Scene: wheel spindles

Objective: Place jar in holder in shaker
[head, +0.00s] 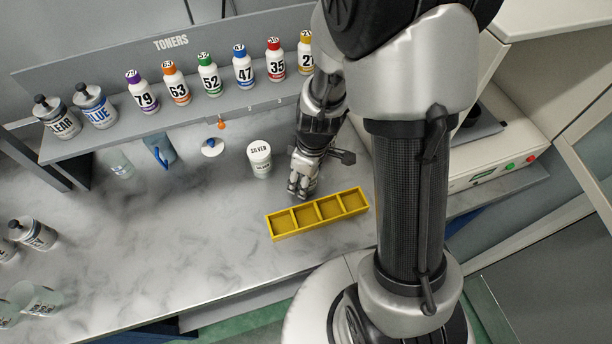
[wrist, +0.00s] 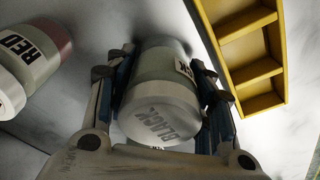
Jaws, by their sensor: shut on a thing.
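My gripper (head: 302,186) is low over the bench, just behind the yellow holder (head: 272,227). In the wrist view its fingers (wrist: 163,72) are shut around a jar with BLACK on its lid (wrist: 160,117). I cannot tell whether that jar touches the bench. In the head view my gripper hides it. The yellow holder has a row of square compartments that look empty, and its edge (wrist: 212,40) shows right of the jar in the wrist view. No shaker can be made out for certain.
A SILVER jar (head: 259,160) stands left of my gripper. A RED jar (wrist: 35,52) is left in the wrist view. Toner bottles (head: 209,78) line the shelf behind. The bench's middle left is clear.

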